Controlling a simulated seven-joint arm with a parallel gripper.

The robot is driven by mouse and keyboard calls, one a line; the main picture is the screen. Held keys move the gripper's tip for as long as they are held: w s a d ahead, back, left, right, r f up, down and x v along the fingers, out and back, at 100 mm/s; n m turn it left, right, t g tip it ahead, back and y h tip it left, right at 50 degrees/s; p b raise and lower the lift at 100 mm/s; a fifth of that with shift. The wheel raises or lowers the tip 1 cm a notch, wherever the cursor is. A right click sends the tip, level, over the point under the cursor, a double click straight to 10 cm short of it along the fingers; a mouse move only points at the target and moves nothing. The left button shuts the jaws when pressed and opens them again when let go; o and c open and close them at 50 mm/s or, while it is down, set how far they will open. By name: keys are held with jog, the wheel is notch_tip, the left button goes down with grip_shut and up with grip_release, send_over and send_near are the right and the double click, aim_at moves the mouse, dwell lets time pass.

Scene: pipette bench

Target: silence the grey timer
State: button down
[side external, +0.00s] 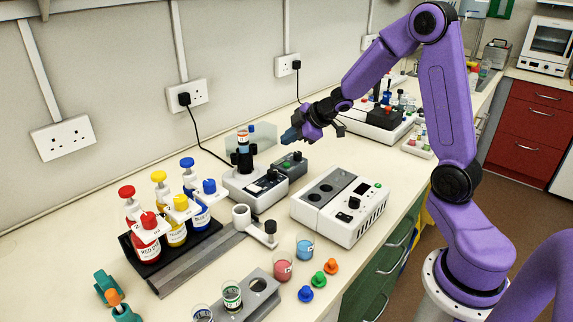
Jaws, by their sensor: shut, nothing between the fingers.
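A small dark grey box (290,166) with a green spot on its top stands mid-bench; it looks like the grey timer, though its markings are too small to read. The box's top and front are in clear view.
A pale mixer (247,190) holding a tube stands close on the box's left. A white heating block (340,205) is in front on the right. A rack of coloured bottles (150,255), small cups and coloured caps stand nearer. A black cable (203,143) runs behind.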

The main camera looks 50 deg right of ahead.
aim_at(289, 166)
jog(key=shift+f, duration=2.4)
jog(key=shift+f, duration=0.15)
jog(key=shift+f, duration=0.3)
jog(key=shift+f, duration=0.4)
dwell(0.9)
dwell(0.4)
jog(key=shift+r, duration=0.85)
jog(key=shift+r, duration=0.1)
jog(key=shift+r, duration=2.45)
jog(key=shift+a, duration=0.1)
